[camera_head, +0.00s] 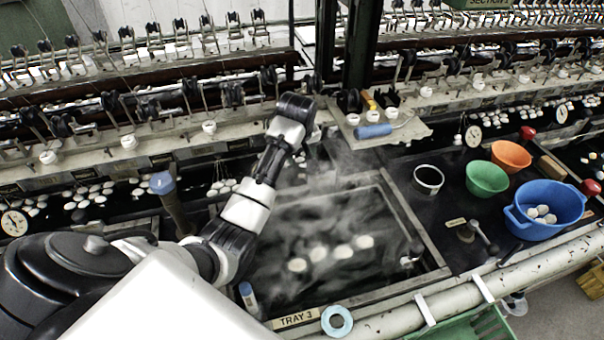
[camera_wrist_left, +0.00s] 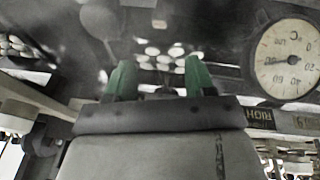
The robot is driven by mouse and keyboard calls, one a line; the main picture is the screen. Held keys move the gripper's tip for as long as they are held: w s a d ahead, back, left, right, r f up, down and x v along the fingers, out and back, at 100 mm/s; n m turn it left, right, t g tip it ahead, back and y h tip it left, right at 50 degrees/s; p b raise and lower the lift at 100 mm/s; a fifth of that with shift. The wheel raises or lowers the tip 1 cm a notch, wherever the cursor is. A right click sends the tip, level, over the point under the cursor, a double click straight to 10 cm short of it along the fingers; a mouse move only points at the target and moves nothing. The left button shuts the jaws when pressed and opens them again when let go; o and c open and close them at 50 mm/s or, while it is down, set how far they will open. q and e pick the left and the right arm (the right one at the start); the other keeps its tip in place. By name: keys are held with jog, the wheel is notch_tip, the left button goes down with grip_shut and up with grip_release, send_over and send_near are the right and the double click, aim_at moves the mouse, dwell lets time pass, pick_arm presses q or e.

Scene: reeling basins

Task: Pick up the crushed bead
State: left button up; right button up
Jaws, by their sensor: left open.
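I cannot pick out a crushed bead in either view. Several small white rounded pieces lie in the steaming tray (camera_head: 345,208) in the head view. In the left wrist view, pale pieces (camera_wrist_left: 152,50) lie on a dark surface beyond my fingers. None can be told as crushed. My left gripper (camera_wrist_left: 160,80) is open, its two green fingers apart with nothing seen held between them. In the head view my left arm reaches over the back of the tray, and its black wrist (camera_head: 297,108) hides the fingers. My right gripper is not in view.
A round dial (camera_wrist_left: 287,58) stands close at the right in the wrist view. A reeling frame with hooks and rails runs across the back. Right of the tray are a metal ring (camera_head: 428,178), a green bowl (camera_head: 487,180), an orange bowl (camera_head: 511,156) and a blue basin (camera_head: 520,220).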

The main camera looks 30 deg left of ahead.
aim_at(302, 175)
pick_arm(q)
jog(key=x, duration=1.1)
jog(key=shift+w+f, duration=0.1)
jog(key=shift+f, duration=0.15)
jog(key=shift+c, duration=0.3)
jog(key=c, duration=0.7)
